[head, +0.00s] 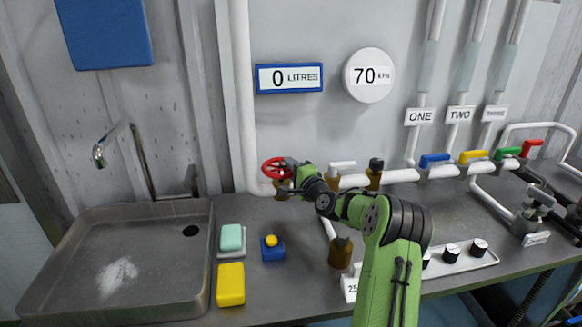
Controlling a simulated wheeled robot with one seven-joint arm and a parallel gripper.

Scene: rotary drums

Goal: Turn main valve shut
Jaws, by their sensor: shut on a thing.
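A red round handwheel valve (272,168) sits on the pipe near the foot of the white vertical pipe, left of centre in the head view. My gripper (289,167) is at the right side of the red wheel and is shut on it. My green arm reaches in from the lower right and hides part of the valve body and the pipe behind. The wheel's turned position cannot be told.
A sink (115,262) with a tap (118,147) is at left. A green soap (231,237), a yellow sponge (230,285) and a blue box with a yellow button (272,251) lie beside it. A pressure gauge (368,75) reads 70 kPa; a display (289,78) reads 0 litres. Coloured-handle valves (470,157) line the right.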

